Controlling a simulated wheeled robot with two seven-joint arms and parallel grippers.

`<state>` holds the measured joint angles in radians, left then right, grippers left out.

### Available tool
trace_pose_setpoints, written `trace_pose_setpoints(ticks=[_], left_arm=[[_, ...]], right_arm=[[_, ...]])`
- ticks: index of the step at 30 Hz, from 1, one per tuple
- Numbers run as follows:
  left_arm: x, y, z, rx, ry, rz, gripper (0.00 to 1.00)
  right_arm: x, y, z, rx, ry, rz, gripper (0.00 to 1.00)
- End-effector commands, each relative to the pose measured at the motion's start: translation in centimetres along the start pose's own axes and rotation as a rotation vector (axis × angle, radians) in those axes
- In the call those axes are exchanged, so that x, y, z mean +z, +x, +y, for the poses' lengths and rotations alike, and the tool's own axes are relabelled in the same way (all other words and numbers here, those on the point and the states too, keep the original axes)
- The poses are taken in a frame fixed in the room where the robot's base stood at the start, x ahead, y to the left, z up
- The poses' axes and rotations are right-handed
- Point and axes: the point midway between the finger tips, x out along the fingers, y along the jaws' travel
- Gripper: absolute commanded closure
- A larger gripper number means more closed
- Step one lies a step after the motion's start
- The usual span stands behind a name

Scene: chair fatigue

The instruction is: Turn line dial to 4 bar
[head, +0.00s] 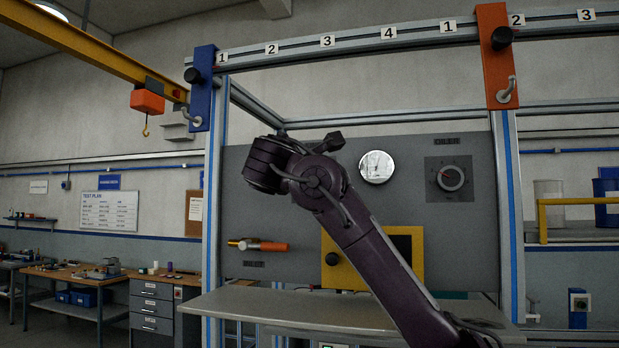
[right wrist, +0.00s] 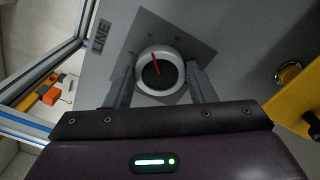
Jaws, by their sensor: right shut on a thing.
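The line dial (right wrist: 160,71) is a round light-rimmed knob with a dark face and a red pointer, on a grey square plate beside the label LINE. In the head view my right arm reaches up to the panel, hiding the line dial and the fingers. My left gripper is not in view.
The grey panel (head: 300,222) also carries a round gauge (head: 376,166), another dial (head: 450,178), an orange-tipped handle (head: 262,246) and a yellow box (head: 342,268). A shelf (head: 290,306) juts out below. Frame posts stand on both sides.

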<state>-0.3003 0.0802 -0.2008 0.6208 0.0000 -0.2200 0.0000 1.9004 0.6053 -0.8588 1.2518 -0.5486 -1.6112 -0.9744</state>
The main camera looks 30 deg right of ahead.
Motion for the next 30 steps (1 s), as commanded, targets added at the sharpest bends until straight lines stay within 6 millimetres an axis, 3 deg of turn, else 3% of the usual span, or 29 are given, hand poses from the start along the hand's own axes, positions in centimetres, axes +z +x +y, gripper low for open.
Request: trace_pose_setpoints(ticks=[6, 7, 12, 22, 30], left_arm=[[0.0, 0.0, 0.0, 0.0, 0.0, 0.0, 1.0], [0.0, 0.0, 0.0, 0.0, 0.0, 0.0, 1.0], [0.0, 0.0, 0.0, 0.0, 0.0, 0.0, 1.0], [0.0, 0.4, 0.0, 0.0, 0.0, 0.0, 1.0], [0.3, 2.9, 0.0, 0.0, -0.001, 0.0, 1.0]], right_arm=[[0.1, 0.0, 0.1, 0.002, 0.003, 0.001, 0.73], [0.1, 0.0, 0.1, 0.002, 0.003, 0.001, 0.48], [0.1, 0.0, 0.0, 0.001, 0.003, 0.0, 0.28], [-0.1, -0.5, -0.1, 0.002, 0.002, 0.001, 0.28], [-0.3, -4.9, -0.2, 0.005, 0.005, 0.003, 0.28]])
